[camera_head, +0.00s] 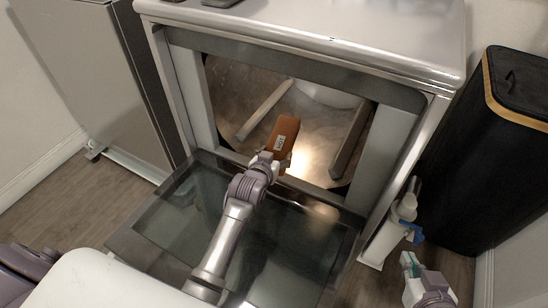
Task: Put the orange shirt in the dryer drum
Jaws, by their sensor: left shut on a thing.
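The orange shirt (283,134) looks like a small folded brown-orange block with a white label. It is at the dryer's opening, in front of the drum (238,88). My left gripper (273,161) reaches over the lowered door and is shut on the shirt's near end; its fingers are partly hidden. The drum is open, with metal walls and raised fins; I cannot tell whether the shirt touches its floor. My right gripper (409,262) is low at the bottom right, away from the shirt, and its finger opening is unclear.
The lowered glass door (180,225) lies under my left arm. A black hamper (470,150) with a wooden rim stands at the right. A grey cabinet (85,70) stands at the left.

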